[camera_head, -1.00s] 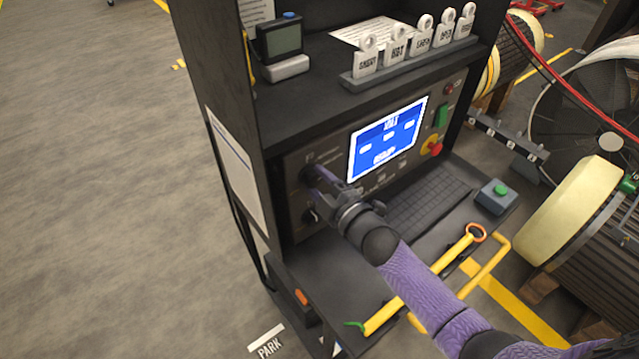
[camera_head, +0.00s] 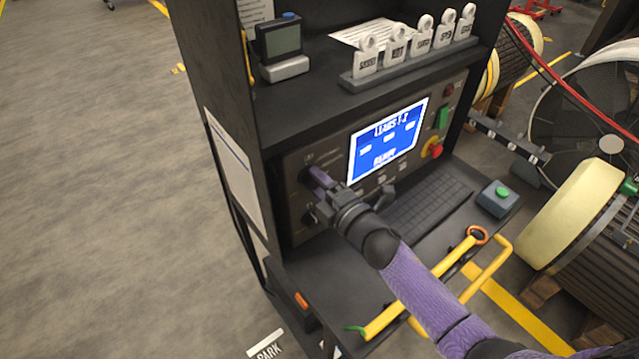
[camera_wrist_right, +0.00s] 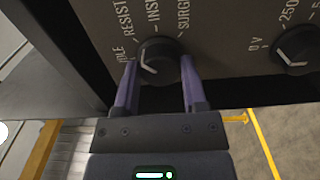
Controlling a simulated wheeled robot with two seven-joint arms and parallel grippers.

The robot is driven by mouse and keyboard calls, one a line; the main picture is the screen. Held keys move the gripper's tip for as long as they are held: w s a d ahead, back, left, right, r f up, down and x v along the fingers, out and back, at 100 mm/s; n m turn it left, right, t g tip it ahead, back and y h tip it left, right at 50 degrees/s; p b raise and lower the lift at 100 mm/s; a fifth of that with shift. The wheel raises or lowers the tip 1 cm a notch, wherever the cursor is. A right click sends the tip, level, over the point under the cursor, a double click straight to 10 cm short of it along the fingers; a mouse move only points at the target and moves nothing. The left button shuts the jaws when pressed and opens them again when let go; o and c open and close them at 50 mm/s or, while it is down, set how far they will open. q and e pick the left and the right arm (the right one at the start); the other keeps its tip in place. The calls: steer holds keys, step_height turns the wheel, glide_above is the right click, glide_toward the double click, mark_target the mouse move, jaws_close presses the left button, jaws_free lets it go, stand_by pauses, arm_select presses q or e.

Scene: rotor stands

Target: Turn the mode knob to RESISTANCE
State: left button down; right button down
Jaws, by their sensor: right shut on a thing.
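The mode knob (camera_wrist_right: 158,62) is a round black knob with a white mark on its left side, on the dark panel of the test cabinet. Labels around it read IDLE, RESIST..., INS... and SURGE, partly cut off. The mark's exact label is hard to tell. My right gripper (camera_wrist_right: 160,82) is shut on the knob, one purple finger at each side. In the head view my right gripper (camera_head: 314,177) reaches the panel's left part and hides most of the knob. The screen (camera_head: 388,140) is blue; its top line seems to read LEADS 1-2. My left gripper is out of view.
A second knob (camera_wrist_right: 297,47) with voltage marks is to the right in the wrist view. The keyboard (camera_head: 430,212), a yellow-handled tool (camera_head: 430,278) and a green-button box (camera_head: 497,197) lie around the cabinet's shelf. A red-and-yellow stop button (camera_head: 433,149) is right of the screen.

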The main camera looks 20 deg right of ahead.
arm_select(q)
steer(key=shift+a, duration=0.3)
arm_select(e)
steer(key=shift+c, duration=0.7)
jaws_free()
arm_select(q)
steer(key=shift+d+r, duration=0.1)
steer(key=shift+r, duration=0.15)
arm_select(e)
steer(key=v, duration=1)
